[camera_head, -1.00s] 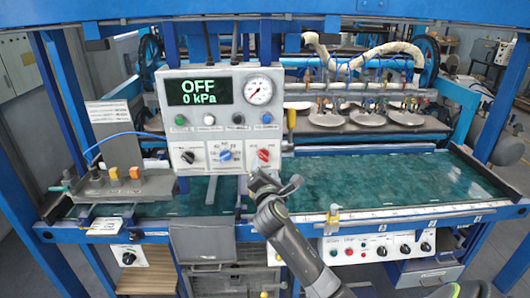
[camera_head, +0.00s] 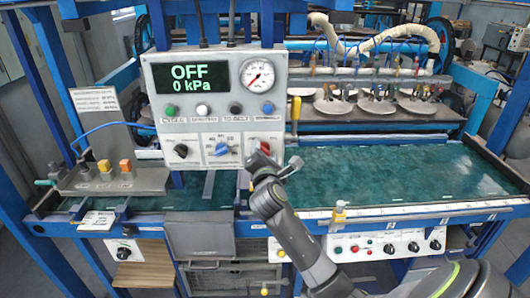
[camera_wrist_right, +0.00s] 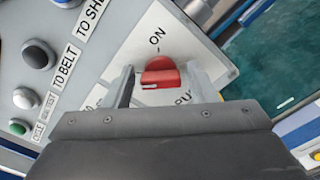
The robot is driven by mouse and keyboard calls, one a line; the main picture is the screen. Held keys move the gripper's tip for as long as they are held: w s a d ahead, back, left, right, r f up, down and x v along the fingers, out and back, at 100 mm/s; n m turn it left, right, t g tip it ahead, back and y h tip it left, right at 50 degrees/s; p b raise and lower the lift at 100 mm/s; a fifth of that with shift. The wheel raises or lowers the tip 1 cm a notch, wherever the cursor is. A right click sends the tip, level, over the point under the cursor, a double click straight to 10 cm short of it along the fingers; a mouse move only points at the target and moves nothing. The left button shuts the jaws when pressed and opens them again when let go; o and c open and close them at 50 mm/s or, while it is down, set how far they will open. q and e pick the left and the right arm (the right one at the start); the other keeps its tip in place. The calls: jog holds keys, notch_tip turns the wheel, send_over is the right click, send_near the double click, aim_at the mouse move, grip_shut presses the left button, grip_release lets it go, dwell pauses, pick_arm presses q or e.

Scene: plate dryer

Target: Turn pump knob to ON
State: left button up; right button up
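The red pump knob (camera_head: 265,147) is at the lower right of the grey control panel (camera_head: 214,110). In the right wrist view the knob (camera_wrist_right: 160,74) sits on a white plate below the printed word ON, with a partly hidden label under it. A small white mark shows on its near face. My right gripper (camera_head: 272,166) is right in front of the knob. In the wrist view its two fingers (camera_wrist_right: 161,88) are spread, one on each side of the knob, with gaps visible. The display (camera_head: 193,80) reads OFF and 0 kPa. My left gripper is out of view.
A blue knob (camera_head: 222,149) and a black knob (camera_head: 181,150) sit left of the red one. Several round buttons (camera_head: 203,110) line the panel above. A yellow-handled lever (camera_head: 295,108) stands close right of the panel. The green bed (camera_head: 400,172) lies below right.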

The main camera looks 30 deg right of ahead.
jog(key=c, duration=0.7)
jog(key=shift+c, duration=0.2)
jog(key=m, duration=0.6)
jog(key=shift+d+f+m, duration=0.1)
jog(key=shift+f+m, duration=0.05)
jog(key=shift+m, duration=0.15)
jog(key=m+b, duration=0.3)
jog(key=m, duration=0.8)
jog(key=shift+f+b, duration=0.15)
jog(key=shift+b, duration=0.15)
